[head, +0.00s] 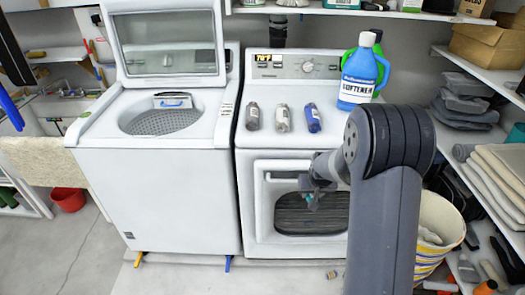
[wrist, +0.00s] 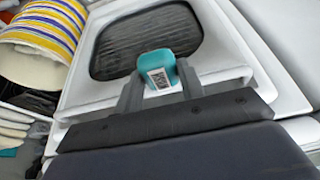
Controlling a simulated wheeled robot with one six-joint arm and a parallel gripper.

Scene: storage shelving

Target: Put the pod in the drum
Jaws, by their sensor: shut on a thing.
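My gripper (head: 313,193) is in front of the right-hand machine's closed door in the head view. In the wrist view its two fingers (wrist: 160,80) are shut on a small teal pod with a white printed label (wrist: 157,70).
Several bottles stand or lie on the dryer (head: 290,95), including a blue softener bottle (head: 358,78) and a dark bottle (head: 253,117). A striped basket (head: 437,230) stands at right, also in the wrist view (wrist: 45,35). Shelves (head: 490,140) line the right wall. Floor at front left is clear.

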